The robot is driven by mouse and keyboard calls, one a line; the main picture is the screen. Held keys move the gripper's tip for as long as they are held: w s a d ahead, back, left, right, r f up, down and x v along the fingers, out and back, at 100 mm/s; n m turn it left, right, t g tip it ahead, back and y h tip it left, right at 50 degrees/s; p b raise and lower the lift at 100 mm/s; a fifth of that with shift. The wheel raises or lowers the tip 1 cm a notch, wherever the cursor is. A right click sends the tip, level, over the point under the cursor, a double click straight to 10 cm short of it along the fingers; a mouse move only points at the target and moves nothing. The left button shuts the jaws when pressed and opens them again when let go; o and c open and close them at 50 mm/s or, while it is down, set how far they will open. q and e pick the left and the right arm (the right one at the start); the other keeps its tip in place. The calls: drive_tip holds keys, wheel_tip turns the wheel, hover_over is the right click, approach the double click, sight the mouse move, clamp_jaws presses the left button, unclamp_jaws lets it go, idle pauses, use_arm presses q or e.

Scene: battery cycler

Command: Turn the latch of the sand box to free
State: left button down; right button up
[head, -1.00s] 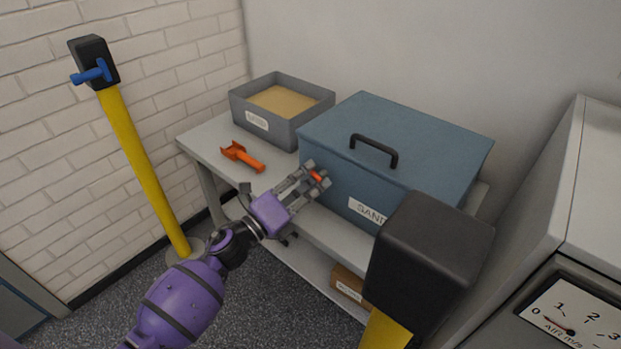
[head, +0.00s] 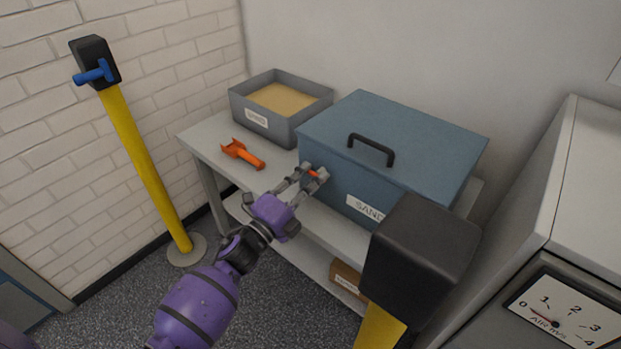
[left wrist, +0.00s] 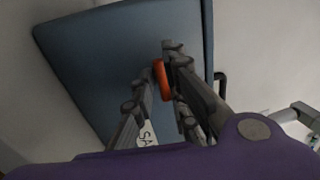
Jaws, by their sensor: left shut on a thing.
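The sand box (head: 392,137) is a blue lidded box with a black handle on its lid and a "SAND" label on its front. It stands on the grey table, and its lid is down. Its latch (head: 313,173) is a small orange piece at the left part of the front face. My left gripper (head: 315,176) is shut on the latch, which also shows between the fingers in the left wrist view (left wrist: 162,80). The fingers hide part of the latch, so its exact angle is hard to tell. My right gripper is not in view.
A grey open tray of sand (head: 290,127) and an orange scoop (head: 242,154) are on the table to the left. A yellow post with a black head (head: 412,262) stands close in front of the box. Another yellow post (head: 145,165) stands left.

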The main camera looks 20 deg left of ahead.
use_arm(q)
drive_tip(key=shift+d+r, duration=0.1)
drive_tip(key=shift+r, duration=0.15)
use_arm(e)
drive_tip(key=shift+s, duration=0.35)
use_arm(q)
drive_tip(key=c, duration=1.9)
unclamp_jaws()
drive_tip(key=shift+o, duration=0.2)
drive_tip(key=v, duration=1.2)
drive_tip(key=shift+f, duration=0.2)
